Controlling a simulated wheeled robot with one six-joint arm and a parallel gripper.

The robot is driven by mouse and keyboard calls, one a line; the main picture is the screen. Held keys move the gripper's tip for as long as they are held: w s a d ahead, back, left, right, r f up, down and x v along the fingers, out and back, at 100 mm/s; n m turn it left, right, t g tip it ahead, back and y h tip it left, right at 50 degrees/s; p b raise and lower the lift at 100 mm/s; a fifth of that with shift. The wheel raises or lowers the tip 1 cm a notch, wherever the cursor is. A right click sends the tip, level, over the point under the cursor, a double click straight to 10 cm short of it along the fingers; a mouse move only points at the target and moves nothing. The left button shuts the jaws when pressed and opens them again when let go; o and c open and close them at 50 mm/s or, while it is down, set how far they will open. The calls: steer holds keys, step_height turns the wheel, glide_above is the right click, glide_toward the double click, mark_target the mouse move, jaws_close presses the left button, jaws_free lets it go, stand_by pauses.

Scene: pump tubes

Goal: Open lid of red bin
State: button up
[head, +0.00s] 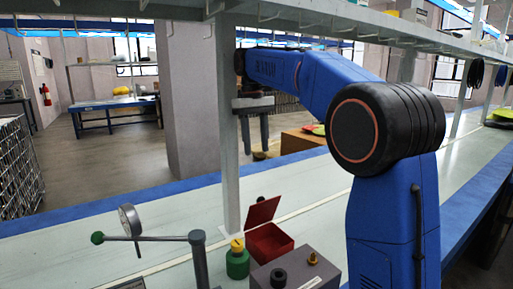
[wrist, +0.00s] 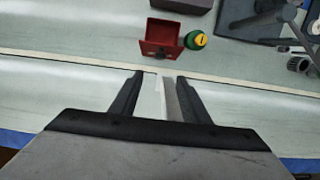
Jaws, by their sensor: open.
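The red bin (head: 270,245) stands on the pale bench in the lower middle of the head view. Its red lid (head: 262,211) is raised and tilted up, and the dark red inside shows. The red bin also shows near the top of the wrist view (wrist: 160,43). My gripper (head: 255,150) hangs well above and beyond the bin, behind the white post, with its fingers pointing down. In the wrist view, my gripper (wrist: 160,76) has its fingers apart, with no object held between them. It does not touch the bin or lid.
A green container with a yellow cap (head: 237,258) stands beside the bin. A grey box (head: 297,275) is just in front. A white upright post (head: 230,150) rises from the bench near my gripper. A green-knobbed lever (head: 140,239) is at left. Bench beyond the bin is clear.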

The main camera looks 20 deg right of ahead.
steer(key=s+t, duration=0.1)
steer(key=s, duration=0.1)
glide_toward(260, 210)
steer(key=shift+t, duration=0.3)
steer(key=f, duration=0.2)
steer(key=w+f, duration=0.1)
steer(key=w+d+f, duration=0.1)
steer(key=f, duration=0.1)
steer(key=shift+w+d+f, duration=0.1)
steer(key=shift+f, duration=0.2)
jaws_close()
steer(key=shift+w, duration=0.1)
